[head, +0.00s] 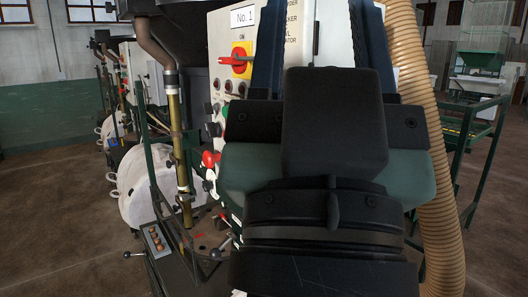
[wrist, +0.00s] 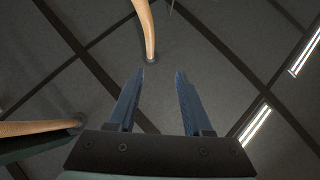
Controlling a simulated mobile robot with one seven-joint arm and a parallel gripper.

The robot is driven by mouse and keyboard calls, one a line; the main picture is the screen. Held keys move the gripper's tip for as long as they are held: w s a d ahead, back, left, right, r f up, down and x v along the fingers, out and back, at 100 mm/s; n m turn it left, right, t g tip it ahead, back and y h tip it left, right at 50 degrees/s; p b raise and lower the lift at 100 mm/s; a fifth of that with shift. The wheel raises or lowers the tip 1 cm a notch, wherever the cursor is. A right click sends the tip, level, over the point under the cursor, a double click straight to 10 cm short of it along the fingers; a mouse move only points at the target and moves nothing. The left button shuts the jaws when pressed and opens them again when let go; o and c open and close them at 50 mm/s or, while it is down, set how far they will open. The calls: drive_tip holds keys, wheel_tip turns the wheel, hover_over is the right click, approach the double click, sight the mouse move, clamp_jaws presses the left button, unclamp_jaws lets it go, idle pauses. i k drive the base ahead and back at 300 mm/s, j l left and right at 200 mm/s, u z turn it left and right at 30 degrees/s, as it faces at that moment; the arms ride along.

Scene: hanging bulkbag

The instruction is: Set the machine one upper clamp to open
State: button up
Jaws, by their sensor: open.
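Machine one's white control panel (head: 226,35), marked with a "No. 1" label (head: 243,16), stands in the middle of the head view. A red rotary switch (head: 240,58) on a yellow plate, small indicator lamps, black knobs (head: 212,130) and a red button (head: 209,159) show on it. I cannot tell which control is the upper clamp, as my arm hides much of the panel. My gripper (head: 322,12) is raised in front of the panel, its two blue fingers pointing up, open. In the wrist view my gripper (wrist: 160,73) is open with nothing between the fingers.
A tan ribbed hose (head: 432,150) hangs at the right. A brass-coloured pipe (head: 178,140) stands left of the panel, with white round housings (head: 145,185) behind. Green frames (head: 490,130) stand at the far right. The wrist view faces a dark ceiling with light strips (wrist: 255,122).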

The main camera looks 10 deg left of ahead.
sight(169, 164)
drive_tip(key=i+j, duration=0.15)
drive_tip(key=j, duration=0.25)
drive_tip(key=i+j+z, duration=0.15)
drive_tip(key=j, duration=0.3)
drive_tip(key=i+j, duration=0.2)
drive_tip(key=j, duration=0.2)
drive_tip(key=i+j+z, duration=0.15)
drive_tip(key=j, duration=0.3)
drive_tip(key=i+j, duration=0.1)
drive_tip(key=j, duration=0.3)
drive_tip(key=i+j, duration=0.75)
drive_tip(key=j, duration=0.15)
drive_tip(key=z, duration=0.05)
